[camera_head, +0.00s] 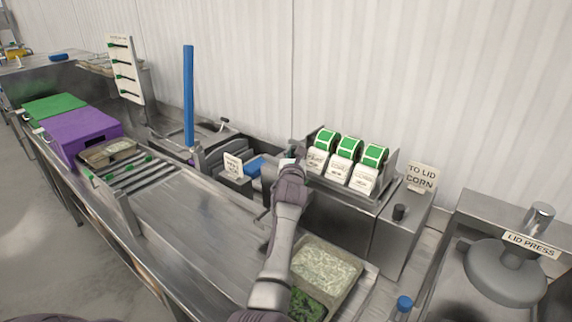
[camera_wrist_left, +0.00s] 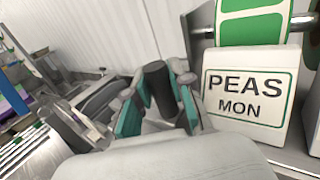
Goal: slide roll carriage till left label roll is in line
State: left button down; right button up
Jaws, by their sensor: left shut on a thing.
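The roll carriage (camera_head: 391,172) stands against the back wall and bears three green-and-white label rolls in a row. The left label roll (camera_head: 326,139) is nearest my gripper. It also shows in the wrist view (camera_wrist_left: 252,28), above a white plate reading PEAS MON (camera_wrist_left: 247,97). The middle roll (camera_head: 350,148) and right roll (camera_head: 375,155) sit to its right. My left gripper (camera_head: 288,165) is at the carriage's left end. In the wrist view its teal-padded fingers (camera_wrist_left: 157,100) are shut on a dark upright handle (camera_wrist_left: 157,78). The handle's foot is hidden. My right gripper is not in view.
A tray with pale grain and greens (camera_head: 327,268) sits in front of the carriage, beside my left arm. A box with a black knob (camera_head: 399,212) and a TO LID CORN sign (camera_head: 421,177) stands right. The lid press (camera_head: 503,270) is further right.

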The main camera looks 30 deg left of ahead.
pick_arm(q)
jog(key=shift+d+f, duration=0.15)
jog(key=shift+d, duration=0.25)
jog(key=shift+s+a, duration=0.1)
jog(key=shift+a, duration=0.05)
jog(key=c, duration=1.3)
grip_release()
jog(key=v, duration=1.2)
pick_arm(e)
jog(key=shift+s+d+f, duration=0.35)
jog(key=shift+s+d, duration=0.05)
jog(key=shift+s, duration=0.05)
